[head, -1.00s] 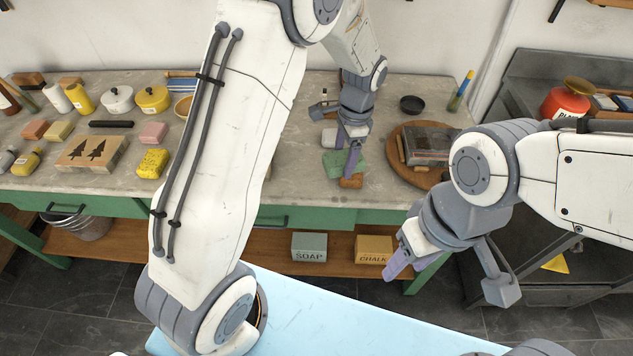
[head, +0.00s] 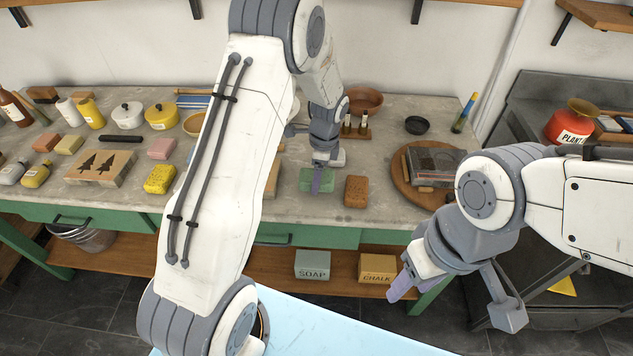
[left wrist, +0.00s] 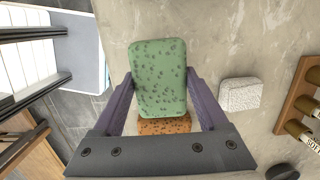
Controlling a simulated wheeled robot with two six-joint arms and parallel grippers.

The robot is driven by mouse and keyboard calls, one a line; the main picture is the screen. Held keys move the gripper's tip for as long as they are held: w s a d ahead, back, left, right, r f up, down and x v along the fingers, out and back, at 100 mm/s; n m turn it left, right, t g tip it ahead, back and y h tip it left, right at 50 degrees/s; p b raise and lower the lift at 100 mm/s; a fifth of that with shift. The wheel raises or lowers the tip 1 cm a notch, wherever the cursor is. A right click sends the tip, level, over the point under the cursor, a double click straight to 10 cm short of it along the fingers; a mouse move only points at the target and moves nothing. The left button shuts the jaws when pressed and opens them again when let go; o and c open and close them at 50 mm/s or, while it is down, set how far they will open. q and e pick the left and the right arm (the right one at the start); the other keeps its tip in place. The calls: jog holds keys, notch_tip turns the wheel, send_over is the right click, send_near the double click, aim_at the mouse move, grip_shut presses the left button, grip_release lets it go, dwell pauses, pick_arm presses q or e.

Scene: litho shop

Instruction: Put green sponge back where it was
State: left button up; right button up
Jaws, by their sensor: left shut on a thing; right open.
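The green sponge (head: 317,181) is at the stone counter's front part, just left of an orange-brown sponge (head: 356,191). My left gripper (head: 321,178) is shut on the green sponge from above. In the left wrist view the green sponge (left wrist: 158,78) lies between the two purple fingers, and the orange-brown sponge (left wrist: 165,126) shows partly behind the gripper's bar. I cannot tell whether the green sponge touches the counter. My right gripper (head: 448,290) is open and empty, in front of the counter at the right.
A pale grey block (left wrist: 240,94) lies beside the gripper in the left wrist view. A round wooden board (head: 410,195) with a dark slab is to the right. A yellow sponge (head: 160,179) and pink block (head: 162,148) lie left. My left arm hides part of the counter.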

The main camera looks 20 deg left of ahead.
pick_arm(q)
notch_tip(320, 180, down, 3)
jog(key=shift+r, duration=0.2)
jog(key=shift+f, duration=0.3)
jog(key=shift+f, duration=0.15)
jog(key=o, duration=1.1)
